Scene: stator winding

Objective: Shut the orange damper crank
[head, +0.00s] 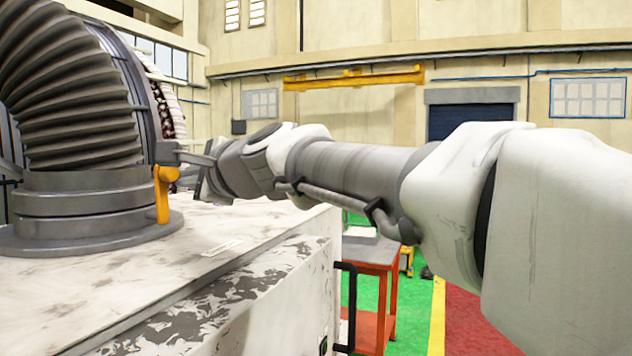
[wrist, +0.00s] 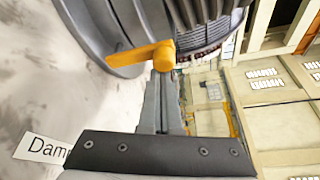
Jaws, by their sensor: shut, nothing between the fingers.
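The orange damper crank (head: 163,193) is on the right side of the grey ribbed duct's base in the head view, its arm hanging down. In the wrist view the crank (wrist: 150,54) has a round end just beyond my fingertips and a flat arm reaching left. My gripper (head: 182,153) is shut and empty, with its fingertips close to the crank's upper end. In the wrist view my gripper (wrist: 162,84) points at the round end; I cannot tell whether they touch. A white label (wrist: 42,148), partly cut off, reads "Dam".
The ribbed duct (head: 70,95) stands on a grey flanged base (head: 90,225) on a worn white cabinet top (head: 130,275). A small label plate (head: 222,248) lies on that top. An orange-framed table (head: 372,250) stands on the green floor beyond.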

